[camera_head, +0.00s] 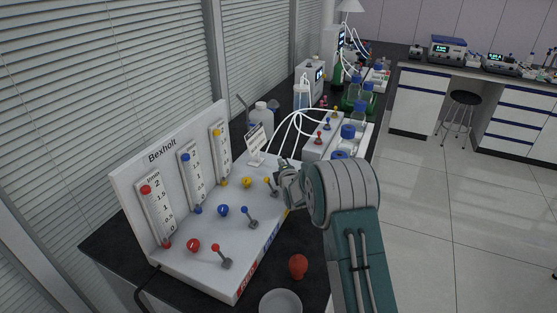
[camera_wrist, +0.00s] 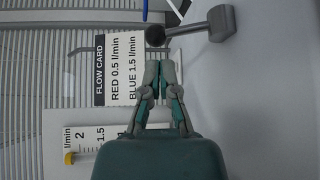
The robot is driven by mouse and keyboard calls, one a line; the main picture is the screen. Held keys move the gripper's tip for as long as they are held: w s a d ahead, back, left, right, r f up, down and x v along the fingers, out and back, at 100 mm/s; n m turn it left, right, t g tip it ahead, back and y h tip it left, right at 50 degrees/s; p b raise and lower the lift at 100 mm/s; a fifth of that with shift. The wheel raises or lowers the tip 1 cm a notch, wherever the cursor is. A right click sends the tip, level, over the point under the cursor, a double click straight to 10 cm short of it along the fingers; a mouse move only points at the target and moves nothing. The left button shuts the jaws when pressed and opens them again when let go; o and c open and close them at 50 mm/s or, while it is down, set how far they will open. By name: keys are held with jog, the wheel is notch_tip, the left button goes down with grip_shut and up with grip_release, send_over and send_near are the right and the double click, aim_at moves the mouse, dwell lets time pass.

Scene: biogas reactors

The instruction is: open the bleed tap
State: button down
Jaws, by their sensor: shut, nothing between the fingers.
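A grey lever with a dark ball end (camera_wrist: 195,28) shows at the top of the wrist view; it may be the bleed tap, but no label on it is visible. I cannot pick it out in the head view, where my arm covers that area. My gripper (camera_wrist: 160,70) is shut and empty, with its fingertips just below the ball end in the wrist picture; contact cannot be told. In the head view my gripper (camera_head: 284,172) is at the far right end of the white Bexholt panel (camera_head: 180,240), near the yellow lever (camera_head: 269,182).
The panel has red (camera_head: 193,245), blue (camera_head: 223,211) and yellow knobs (camera_head: 246,183), plus red (camera_head: 218,249) and blue levers (camera_head: 245,211). A flow card (camera_wrist: 118,68) stands behind my gripper. White hoses (camera_head: 290,118) arch nearby. A red bulb (camera_head: 298,266) and a bowl (camera_head: 281,302) are in front.

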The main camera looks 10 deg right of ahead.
aim_at(285, 156)
jog(key=shift+w+a+f, duration=0.1)
jog(key=shift+w+f, duration=0.1)
jog(key=shift+w, duration=1.6)
jog(key=shift+s+d+r+m+t, duration=0.2)
jog(key=shift+d+r+m+t, duration=0.15)
jog(key=shift+m+t, duration=0.2)
jog(key=shift+d, duration=0.1)
jog(key=shift+s+d+r, duration=0.35)
jog(key=shift+s+d, duration=0.05)
jog(key=shift+d, duration=0.15)
jog(key=shift+s+d+r, duration=0.1)
jog(key=shift+s+d, duration=0.25)
jog(key=shift+d, duration=0.1)
jog(key=s, duration=1.2)
jog(key=shift+d, duration=0.45)
jog(key=shift+r, duration=0.2)
